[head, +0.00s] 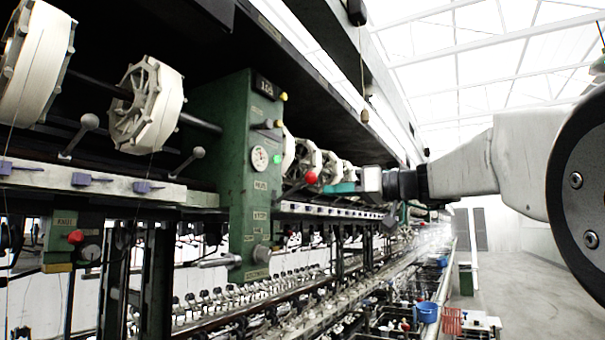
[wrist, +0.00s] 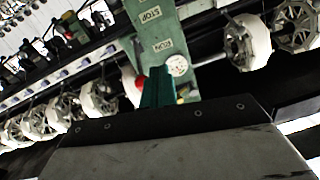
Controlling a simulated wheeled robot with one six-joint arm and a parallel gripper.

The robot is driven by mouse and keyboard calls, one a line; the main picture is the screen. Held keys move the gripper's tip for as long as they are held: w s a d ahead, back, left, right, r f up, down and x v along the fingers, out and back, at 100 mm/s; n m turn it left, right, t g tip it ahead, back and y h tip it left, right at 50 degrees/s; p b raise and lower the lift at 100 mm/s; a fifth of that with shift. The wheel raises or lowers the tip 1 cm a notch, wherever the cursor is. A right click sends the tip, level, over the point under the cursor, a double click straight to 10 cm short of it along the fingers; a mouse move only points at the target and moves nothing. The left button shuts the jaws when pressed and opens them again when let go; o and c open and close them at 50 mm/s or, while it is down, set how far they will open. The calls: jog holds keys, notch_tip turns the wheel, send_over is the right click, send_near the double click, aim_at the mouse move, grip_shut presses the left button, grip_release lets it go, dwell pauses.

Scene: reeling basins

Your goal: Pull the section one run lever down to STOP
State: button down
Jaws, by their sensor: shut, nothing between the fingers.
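The green section post (head: 236,170) stands in the middle of the head view, with a dial and several small plates on its face. A red ball knob (head: 311,177), apparently the run lever's end, shows just right of the post. My gripper (head: 343,188) comes in from the right, its teal fingers shut and empty, close to the knob's right; I cannot tell whether they touch. In the wrist view the fingers (wrist: 157,88) partly cover the red knob (wrist: 141,80). The STOP plate (wrist: 150,14) and RUN plate (wrist: 163,46) are readable on the post there; the lever's shaft is mostly hidden.
White reels (head: 147,104) hang along the machine on both sides of the post. A metal handle (head: 220,261) juts from the post's lower part. Another red knob (head: 75,237) is at lower left. A blue bucket (head: 427,312) and red basket (head: 451,321) stand lower right; the aisle beyond looks clear.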

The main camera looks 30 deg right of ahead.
aim_at(316, 180)
jog(key=d+r+n+t, duration=0.1)
jog(key=d+r+t, duration=0.2)
jog(key=d+r, duration=0.3)
jog(key=shift+g, duration=0.3)
jog(key=x, duration=1.2)
jog(key=shift+w+a+r, duration=0.15)
jog(key=shift+w+a, duration=0.05)
jog(key=shift+a, duration=0.1)
jog(key=shift+f+y, duration=0.3)
jog(key=shift+f, duration=0.25)
jog(key=shift+s+d+f, duration=0.1)
jog(key=shift+s+f, duration=0.05)
jog(key=shift+f, duration=0.45)
jog(key=shift+s+d+f, duration=0.15)
jog(key=shift+s+f, duration=0.05)
jog(key=shift+f, duration=0.35)
jog(key=shift+s+d+f, duration=0.1)
jog(key=shift+s+f, duration=0.05)
jog(key=shift+f, duration=0.55)
